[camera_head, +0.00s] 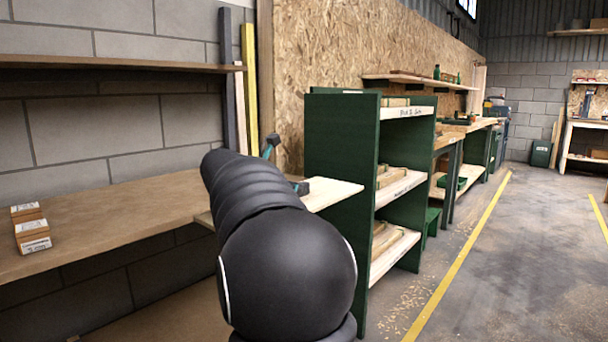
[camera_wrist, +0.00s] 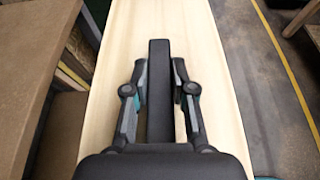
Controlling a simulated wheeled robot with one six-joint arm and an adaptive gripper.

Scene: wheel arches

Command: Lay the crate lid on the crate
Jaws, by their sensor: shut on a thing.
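In the wrist view, my gripper (camera_wrist: 159,72) has its two fingers on either side of a long dark bar (camera_wrist: 159,52) and is shut on it. The bar lies over a long pale wooden board (camera_wrist: 185,22). I cannot tell whether the bar is part of the crate lid, or whether the board is the lid or a worktop. In the head view, my black arm hides most of the gripper. A pale board (camera_head: 334,191) shows just beyond the arm. I cannot make out the crate for certain in either view.
A brown bench (camera_head: 110,222) with small boxes (camera_head: 29,229) is at left, under a wall shelf (camera_head: 110,64). A green shelf unit (camera_head: 340,145) stands close beyond my arm. The floor (camera_head: 520,265) at right is open, with a yellow line.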

